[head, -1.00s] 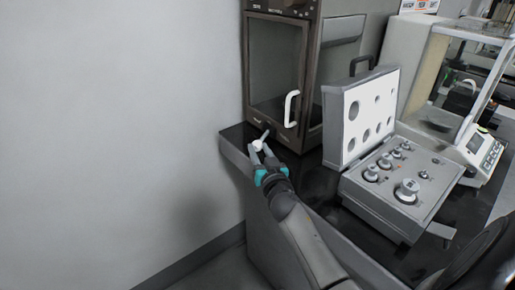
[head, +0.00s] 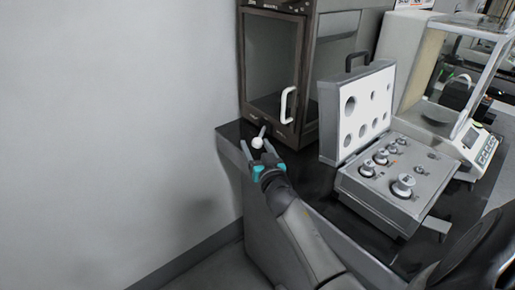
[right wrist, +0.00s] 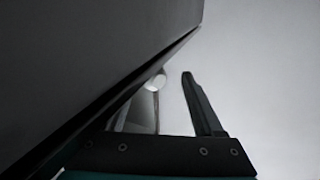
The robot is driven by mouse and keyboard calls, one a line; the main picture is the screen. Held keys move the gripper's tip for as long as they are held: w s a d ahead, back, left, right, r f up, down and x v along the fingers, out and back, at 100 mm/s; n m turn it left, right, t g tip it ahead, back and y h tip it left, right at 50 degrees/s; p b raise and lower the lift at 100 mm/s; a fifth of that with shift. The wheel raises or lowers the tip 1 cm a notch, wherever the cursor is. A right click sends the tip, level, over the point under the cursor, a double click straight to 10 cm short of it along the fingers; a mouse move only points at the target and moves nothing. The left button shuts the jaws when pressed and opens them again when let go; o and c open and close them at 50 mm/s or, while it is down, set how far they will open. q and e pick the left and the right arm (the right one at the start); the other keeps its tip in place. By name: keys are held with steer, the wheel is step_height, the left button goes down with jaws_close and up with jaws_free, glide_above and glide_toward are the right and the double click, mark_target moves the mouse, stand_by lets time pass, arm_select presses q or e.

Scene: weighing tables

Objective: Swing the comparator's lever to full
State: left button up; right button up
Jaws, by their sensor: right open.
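The comparator (head: 268,62) is a dark upright cabinet with a glass door, at the top centre-left of the head view. Its short dark lever, ending in a round white knob (head: 257,142), sticks out low at the front. My right gripper (head: 257,149) is open, with its fingertips close to the knob, one on either side in the head view. In the right wrist view, the pale knob (right wrist: 155,81) shows between the finger ends, nearer the left one. Whether a finger touches it I cannot tell. My left gripper is not in view.
A white door handle (head: 288,104) stands just above and right of the lever. An open case of weights (head: 345,181) and a glass-sided balance (head: 424,93) stand to the right on the dark tabletop (head: 318,186). A bare wall (head: 110,120) fills the left.

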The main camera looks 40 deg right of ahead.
steer(key=shift+s+a, duration=0.1)
steer(key=shift+s, duration=0.05)
steer(key=shift+s, duration=0.3)
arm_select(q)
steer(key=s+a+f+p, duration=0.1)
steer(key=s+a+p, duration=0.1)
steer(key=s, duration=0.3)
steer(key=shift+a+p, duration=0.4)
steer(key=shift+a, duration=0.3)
arm_select(e)
steer(key=v, duration=1.4)
steer(key=shift+s, duration=0.2)
steer(key=shift+a, duration=0.15)
